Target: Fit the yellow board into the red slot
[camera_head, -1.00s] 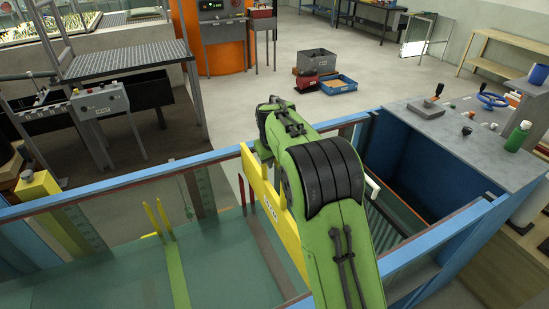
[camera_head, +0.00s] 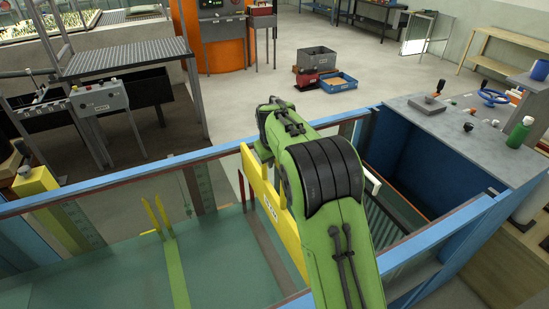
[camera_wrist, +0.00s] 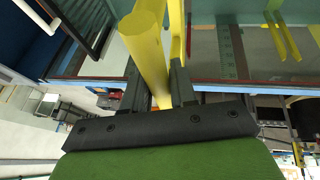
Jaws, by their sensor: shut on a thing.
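In the wrist view my gripper (camera_wrist: 158,88) is shut on the board's yellow bar (camera_wrist: 145,40). A pair of yellow posts (camera_head: 155,215) stands on a yellow-green strip in the flume, left of the board and apart from it; they also show in the wrist view (camera_wrist: 282,40).
The flume's blue far rail (camera_head: 120,186) runs behind the board. A grey-topped control table (camera_head: 455,125) with levers and a blue handwheel stands at the right. A grating (camera_head: 385,225) lies right of my arm. The flume left of the board is largely open.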

